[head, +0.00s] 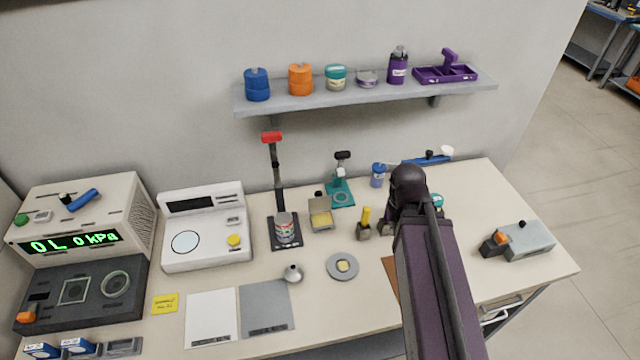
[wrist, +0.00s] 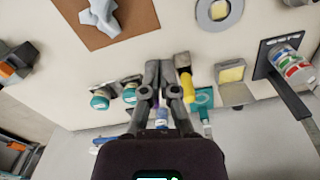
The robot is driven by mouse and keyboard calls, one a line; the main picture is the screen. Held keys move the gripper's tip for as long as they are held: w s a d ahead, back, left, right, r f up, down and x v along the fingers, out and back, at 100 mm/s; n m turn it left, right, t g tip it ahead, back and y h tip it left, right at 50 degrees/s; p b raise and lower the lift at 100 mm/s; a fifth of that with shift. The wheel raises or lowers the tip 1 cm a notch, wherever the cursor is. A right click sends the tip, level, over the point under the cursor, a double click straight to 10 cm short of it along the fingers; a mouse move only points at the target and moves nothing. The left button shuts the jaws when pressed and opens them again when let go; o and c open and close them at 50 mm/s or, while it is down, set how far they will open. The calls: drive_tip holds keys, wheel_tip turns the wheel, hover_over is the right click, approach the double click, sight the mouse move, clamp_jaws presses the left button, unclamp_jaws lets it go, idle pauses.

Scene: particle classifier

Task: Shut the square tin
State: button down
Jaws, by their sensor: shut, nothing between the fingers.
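The square tin (head: 320,226) is a small grey box with a yellow inside, standing on the bench right of the can on its dark stand. Its lid stands up at the back, so the tin is open. In the wrist view the tin (wrist: 231,73) lies right of my fingers, beyond a yellow-handled tool, with the grey lid below the yellow part. My gripper (wrist: 158,66) has its fingers together, empty and apart from the tin. In the head view my arm hides most of the gripper, which is over the bench to the right of the tin.
The yellow-handled tool (head: 364,226) stands between the tin and my gripper. The can (head: 284,228) on a stand with a tall red-topped post is left of the tin. A teal device (head: 341,194) is behind it, and a grey disc (head: 342,267) in front. A shelf (head: 360,95) hangs above.

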drive_tip(key=shift+d, duration=0.25)
drive_tip(key=shift+d, duration=0.1)
drive_tip(key=n+t+y+b, duration=0.1)
drive_tip(key=n+t+b, duration=0.2)
drive_tip(key=t+b, duration=0.15)
hover_over(319, 200)
drive_tip(key=w+a, duration=0.1)
drive_tip(key=w, duration=0.3)
drive_tip(key=f, duration=0.2)
drive_tip(key=shift+r+t, duration=0.1)
drive_tip(key=shift+t, duration=0.25)
drive_tip(key=b+x, duration=0.9)
drive_tip(key=x, duration=0.1)
drive_tip(key=shift+s+d+f, duration=0.15)
drive_tip(key=shift+s+d, duration=0.05)
drive_tip(key=shift+s, duration=0.8)
drive_tip(key=shift+s+d+f, duration=0.1)
drive_tip(key=shift+s+d, duration=0.05)
drive_tip(key=shift+s, duration=0.85)
